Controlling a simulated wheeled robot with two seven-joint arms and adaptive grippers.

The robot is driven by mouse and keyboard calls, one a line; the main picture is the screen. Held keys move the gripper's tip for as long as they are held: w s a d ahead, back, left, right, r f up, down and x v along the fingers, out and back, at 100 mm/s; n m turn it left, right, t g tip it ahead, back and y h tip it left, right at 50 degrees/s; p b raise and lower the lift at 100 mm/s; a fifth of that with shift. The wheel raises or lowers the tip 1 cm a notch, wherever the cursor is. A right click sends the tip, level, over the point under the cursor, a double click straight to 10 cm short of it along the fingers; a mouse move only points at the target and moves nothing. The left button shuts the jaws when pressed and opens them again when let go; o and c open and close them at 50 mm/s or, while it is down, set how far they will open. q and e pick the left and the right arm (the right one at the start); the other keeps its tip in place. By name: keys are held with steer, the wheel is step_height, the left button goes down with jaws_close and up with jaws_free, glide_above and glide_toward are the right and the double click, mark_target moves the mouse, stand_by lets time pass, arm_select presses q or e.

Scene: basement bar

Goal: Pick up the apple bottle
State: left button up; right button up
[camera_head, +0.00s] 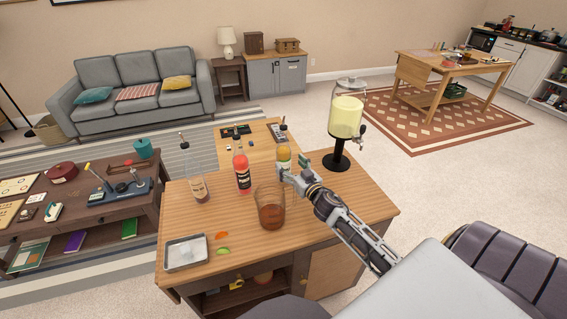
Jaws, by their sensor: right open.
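Three bottles stand upright on the wooden bar table (240,222). A bottle with yellow-green and orange colouring (284,155) stands at the right, its lower part hidden by my gripper. A red bottle with a dark label (242,172) stands left of it. A clear bottle with a pale label and dark pourer (198,187) stands further left. I cannot read which one is the apple bottle. My right gripper (294,170) is open, close in front of the yellow-green bottle; whether they touch is unclear. My left gripper is not in view.
A drink dispenser (346,118) stands at the table's back right. A metal tray (186,253) and fruit slices (222,251) lie at the front left. Bar tools (236,131) lie behind the bottles.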

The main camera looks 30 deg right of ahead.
mark_target(285, 137)
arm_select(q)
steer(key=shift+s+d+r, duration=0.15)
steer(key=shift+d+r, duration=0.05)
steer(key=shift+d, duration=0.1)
arm_select(e)
steer(key=shift+w+d, duration=0.15)
steer(key=shift+w, duration=2.65)
steer(key=c, duration=1.6)
steer(key=shift+r, duration=0.1)
steer(key=shift+c, duration=0.5)
steer(key=shift+r, duration=0.15)
steer(key=shift+r+p, duration=0.55)
steer(key=shift+r, duration=0.55)
step_height(285, 137, up, 6)
steer(key=shift+f+p, duration=0.1)
steer(key=shift+p, duration=0.4)
steer(key=shift+r, duration=0.65)
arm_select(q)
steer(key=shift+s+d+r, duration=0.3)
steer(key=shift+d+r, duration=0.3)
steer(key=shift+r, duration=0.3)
arm_select(e)
steer(key=shift+r, duration=0.25)
